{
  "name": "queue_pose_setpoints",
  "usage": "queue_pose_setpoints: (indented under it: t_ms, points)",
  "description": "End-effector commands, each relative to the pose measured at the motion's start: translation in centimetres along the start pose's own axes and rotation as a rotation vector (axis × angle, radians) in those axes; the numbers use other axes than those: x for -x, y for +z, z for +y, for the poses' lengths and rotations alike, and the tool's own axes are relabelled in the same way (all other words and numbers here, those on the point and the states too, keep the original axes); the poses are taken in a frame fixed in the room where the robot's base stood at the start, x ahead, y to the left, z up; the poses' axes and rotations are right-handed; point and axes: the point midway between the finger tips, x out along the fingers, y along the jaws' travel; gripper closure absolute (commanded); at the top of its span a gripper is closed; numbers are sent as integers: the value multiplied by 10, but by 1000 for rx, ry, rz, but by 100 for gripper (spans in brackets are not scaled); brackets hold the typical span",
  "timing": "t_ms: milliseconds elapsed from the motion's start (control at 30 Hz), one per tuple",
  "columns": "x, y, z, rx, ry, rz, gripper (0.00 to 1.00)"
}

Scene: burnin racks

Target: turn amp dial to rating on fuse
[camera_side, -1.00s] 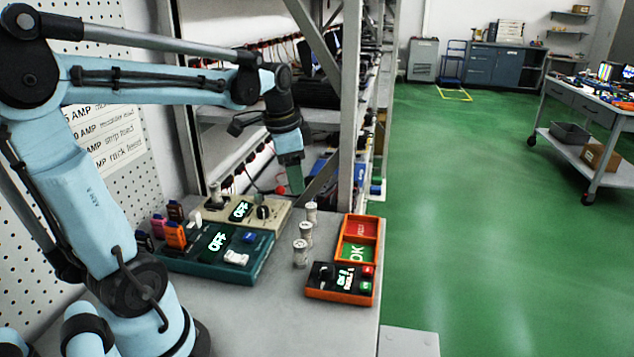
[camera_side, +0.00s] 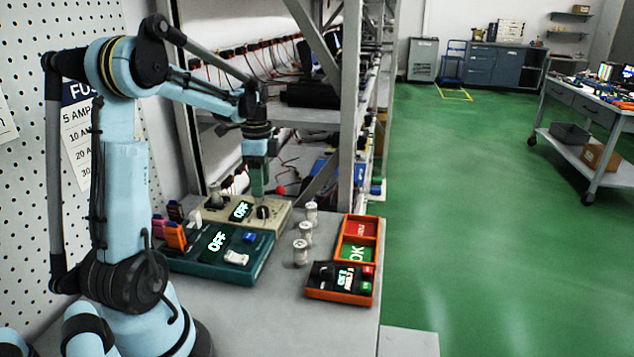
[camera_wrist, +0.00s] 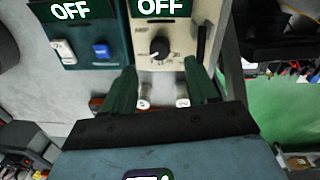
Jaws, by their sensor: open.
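The amp dial (camera_side: 263,212) is a black knob with a white pointer mark on the beige box (camera_side: 222,214). In the wrist view the dial (camera_wrist: 160,47) has small printed scale marks around it. My gripper (camera_side: 257,192) points down just above the dial. In the wrist view my gripper (camera_wrist: 163,80) is open, its two green fingers apart on either side below the dial, holding nothing. Several pale cylinders that look like fuses (camera_side: 300,252) stand on the bench right of the box. Their ratings are too small to read. The beige box's display (camera_side: 241,210) reads OFF.
A teal box (camera_side: 235,268) with an OFF display and blue and white switches stands in front. Orange and purple parts (camera_side: 175,236) stand at its left. An orange tray (camera_side: 376,240) marked OK and a black-topped orange unit (camera_side: 340,295) are at right. A rack post (camera_side: 349,120) rises behind.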

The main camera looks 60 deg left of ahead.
Motion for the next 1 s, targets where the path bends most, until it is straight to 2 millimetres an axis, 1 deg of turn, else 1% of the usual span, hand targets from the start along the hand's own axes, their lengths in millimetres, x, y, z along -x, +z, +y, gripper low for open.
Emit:
queue_pose_setpoints:
  t_ms: [33,200,400,600,833,867,1000]
  points:
    - [-9,0,0,0,0,0,41]
    - [-35,0,0,0,-1,0,41]
    - [-56,0,0,0,-1,0,41]
    - [-64,0,0,0,-1,0,41]
    - [-64,0,0,0,-1,0,41]
    - [-64,0,0,0,-1,0,43]
    - [-64,0,0,0,-1,0,64]
